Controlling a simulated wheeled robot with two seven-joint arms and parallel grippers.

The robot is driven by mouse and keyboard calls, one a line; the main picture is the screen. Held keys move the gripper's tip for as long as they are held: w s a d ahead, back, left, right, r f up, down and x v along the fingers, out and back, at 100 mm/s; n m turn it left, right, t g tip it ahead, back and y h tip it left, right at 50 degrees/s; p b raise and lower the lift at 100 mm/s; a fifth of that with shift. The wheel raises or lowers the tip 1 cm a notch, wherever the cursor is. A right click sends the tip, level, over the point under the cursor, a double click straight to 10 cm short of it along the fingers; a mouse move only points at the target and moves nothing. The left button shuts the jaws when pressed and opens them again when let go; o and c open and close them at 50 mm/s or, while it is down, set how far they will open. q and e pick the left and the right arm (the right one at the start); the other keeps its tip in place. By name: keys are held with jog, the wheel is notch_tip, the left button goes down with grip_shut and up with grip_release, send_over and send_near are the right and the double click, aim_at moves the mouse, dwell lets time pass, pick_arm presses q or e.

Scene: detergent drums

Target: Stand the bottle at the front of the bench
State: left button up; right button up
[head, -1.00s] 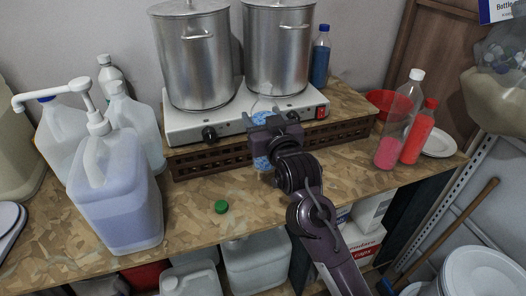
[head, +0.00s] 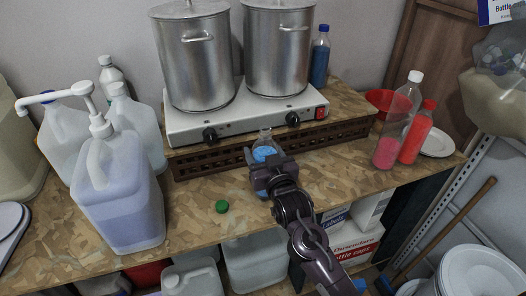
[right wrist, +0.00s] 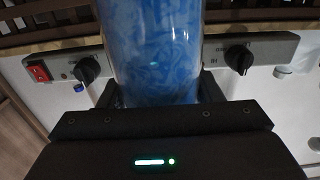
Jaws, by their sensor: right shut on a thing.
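The bottle (head: 264,152) is clear with blue contents and stands close to upright in my right gripper (head: 264,168), in front of the hotplate. Its neck shows with no cap that I can make out. My right gripper is shut around its body and hides much of its lower part. In the right wrist view the blue bottle (right wrist: 150,50) fills the space between the fingers. I cannot tell whether its base touches the bench (head: 195,225). My left gripper is not in view.
A green cap (head: 222,206) lies on the bench left of the bottle. The hotplate (head: 250,118) with two steel pots stands on a raised shelf behind. A pump jug (head: 118,205) stands at left. Pink and red bottles (head: 415,138) stand at right. Bare bench lies between.

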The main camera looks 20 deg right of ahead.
jog(key=o, duration=1.3)
jog(key=shift+f, duration=0.1)
jog(key=shift+r, duration=0.2)
jog(key=shift+s+f, duration=0.15)
jog(key=shift+s, duration=0.2)
jog(key=s+b, duration=0.3)
jog(key=s, duration=0.8)
jog(key=shift+s+d, duration=0.2)
